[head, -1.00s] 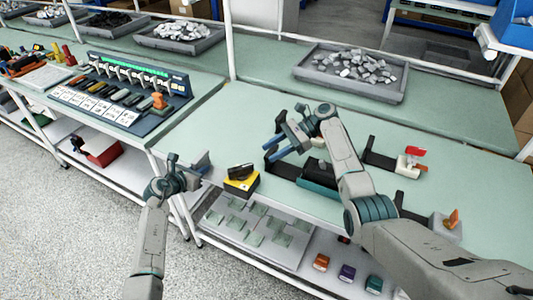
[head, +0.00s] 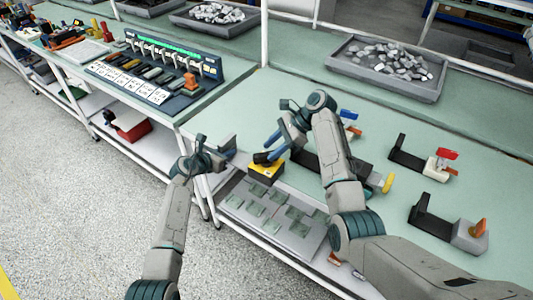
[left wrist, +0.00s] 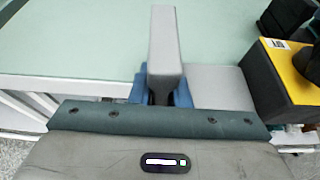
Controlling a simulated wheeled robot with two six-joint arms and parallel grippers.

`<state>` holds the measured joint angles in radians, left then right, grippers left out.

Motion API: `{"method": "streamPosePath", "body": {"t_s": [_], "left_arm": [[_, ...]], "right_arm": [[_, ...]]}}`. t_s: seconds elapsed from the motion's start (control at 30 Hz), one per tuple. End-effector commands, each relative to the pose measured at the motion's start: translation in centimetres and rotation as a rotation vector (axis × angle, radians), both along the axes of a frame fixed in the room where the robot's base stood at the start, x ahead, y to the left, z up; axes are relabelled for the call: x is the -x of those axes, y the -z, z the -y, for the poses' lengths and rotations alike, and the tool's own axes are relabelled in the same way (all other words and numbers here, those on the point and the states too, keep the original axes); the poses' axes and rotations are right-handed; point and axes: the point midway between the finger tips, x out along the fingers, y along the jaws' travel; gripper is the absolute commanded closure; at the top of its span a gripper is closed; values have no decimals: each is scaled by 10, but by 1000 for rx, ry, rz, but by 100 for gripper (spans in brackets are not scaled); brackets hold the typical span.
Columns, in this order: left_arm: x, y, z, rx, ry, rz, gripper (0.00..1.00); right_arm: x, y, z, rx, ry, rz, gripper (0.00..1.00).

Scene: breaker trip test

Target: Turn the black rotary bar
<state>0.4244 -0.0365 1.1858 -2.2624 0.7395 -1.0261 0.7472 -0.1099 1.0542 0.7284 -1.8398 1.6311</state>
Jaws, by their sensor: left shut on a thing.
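The yellow-topped black box (head: 264,174) stands near the table's front edge. The black rotary bar (head: 262,158) is on its top, partly covered by my right gripper. In the left wrist view the yellow top (left wrist: 301,60) shows at the right edge with a dark part above it. My right gripper (head: 272,150) reaches down over the box; its blue fingers are close to the bar, but I cannot tell whether they touch or close on it. My left gripper (head: 222,150) is shut on a grey upright piece (left wrist: 165,40) at the table's front edge, left of the box.
Other black fixtures stand to the right, with a red handle (head: 447,154), an orange knob (head: 481,227) and a yellow handle (head: 388,183). A grey tray of metal pieces (head: 350,82) sits behind. A switch panel (head: 165,65) is on the left table. A shelf (head: 240,222) lies below.

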Motion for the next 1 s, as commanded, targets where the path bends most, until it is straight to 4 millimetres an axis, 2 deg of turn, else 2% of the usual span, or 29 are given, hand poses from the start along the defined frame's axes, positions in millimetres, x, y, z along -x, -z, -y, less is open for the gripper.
{"method": "streamPosePath", "body": {"t_s": [0.2,0.57,0.77,0.8,1.0], "left_arm": [[0,-1,0,0,-1,2,100],[0,-1,0,0,-1,2,100],[0,-1,0,0,-1,2,100],[0,-1,0,0,-1,2,100],[0,-1,0,0,0,1,100]], "right_arm": [[4,18,-18,-1,-1,-1,60],[5,22,-21,0,-1,-1,60],[5,22,-21,0,0,0,97],[4,22,-21,0,0,0,100],[4,22,-21,0,-8,0,100]]}}
